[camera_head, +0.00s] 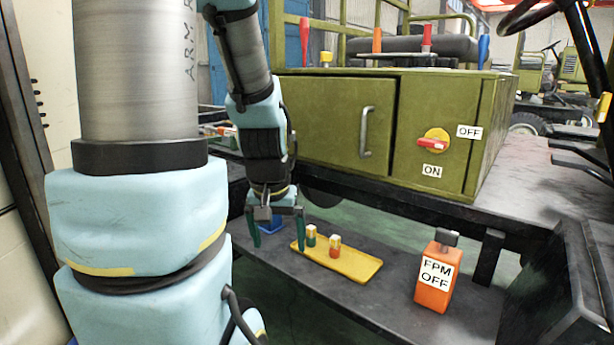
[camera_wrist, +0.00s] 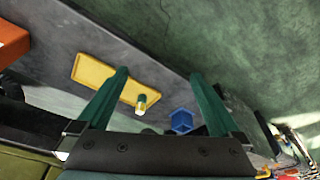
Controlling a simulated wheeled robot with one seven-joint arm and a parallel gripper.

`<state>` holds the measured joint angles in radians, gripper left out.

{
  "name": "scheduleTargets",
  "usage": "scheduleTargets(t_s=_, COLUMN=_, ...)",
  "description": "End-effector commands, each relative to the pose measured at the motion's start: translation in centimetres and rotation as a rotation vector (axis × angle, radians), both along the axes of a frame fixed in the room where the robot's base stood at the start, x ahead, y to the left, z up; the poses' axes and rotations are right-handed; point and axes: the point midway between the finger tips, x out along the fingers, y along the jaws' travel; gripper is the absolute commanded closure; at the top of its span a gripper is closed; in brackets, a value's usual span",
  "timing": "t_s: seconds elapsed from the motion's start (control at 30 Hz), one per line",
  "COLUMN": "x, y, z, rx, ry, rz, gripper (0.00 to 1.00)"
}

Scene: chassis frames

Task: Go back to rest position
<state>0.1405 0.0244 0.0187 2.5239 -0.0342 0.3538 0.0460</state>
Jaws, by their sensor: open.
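My gripper (camera_head: 275,228) hangs pointing down from my arm, above the left end of the low dark shelf. Its two green fingers are spread apart, and nothing is between them. The fingers also show in the wrist view (camera_wrist: 160,76). A yellow tray (camera_head: 358,272) lies on the shelf to the right of my gripper. On it stand a green piece with a pale top (camera_head: 311,236) and an orange piece with a pale top (camera_head: 335,247). In the wrist view, the left finger hides part of the tray (camera_wrist: 90,68).
A blue block (camera_head: 270,222) sits behind my fingers and also shows in the wrist view (camera_wrist: 181,121). The green cabinet (camera_head: 325,120) with a handle and a red switch (camera_head: 432,143) rises behind.

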Motion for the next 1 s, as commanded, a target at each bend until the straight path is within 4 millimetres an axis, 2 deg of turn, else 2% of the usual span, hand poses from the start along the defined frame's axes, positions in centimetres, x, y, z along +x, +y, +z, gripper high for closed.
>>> scheduleTargets(t_s=0.1, x=-3.6, y=1.2, z=-2.0, rx=0.018, ry=0.11, rz=0.043, gripper=0.0)
scheduleTargets(t_s=0.17, x=-3.4, y=1.0, z=0.1, rx=0.017, ry=0.105, rz=0.041, gripper=0.0)
scheduleTargets(t_s=0.47, x=-3.2, y=1.0, z=5.2, rx=0.017, ry=0.101, rz=0.039, gripper=0.0)
scheduleTargets(t_s=0.57, x=-3.2, y=1.0, z=7.6, rx=0.017, ry=0.101, rz=0.038, gripper=0.0)
scheduleTargets(t_s=0.8, x=-3.2, y=1.0, z=15.2, rx=0.016, ry=0.1, rz=0.038, gripper=0.0)
scheduleTargets(t_s=1.0, x=-3.2, y=1.0, z=19.3, rx=0.016, ry=0.1, rz=0.038, gripper=0.0)
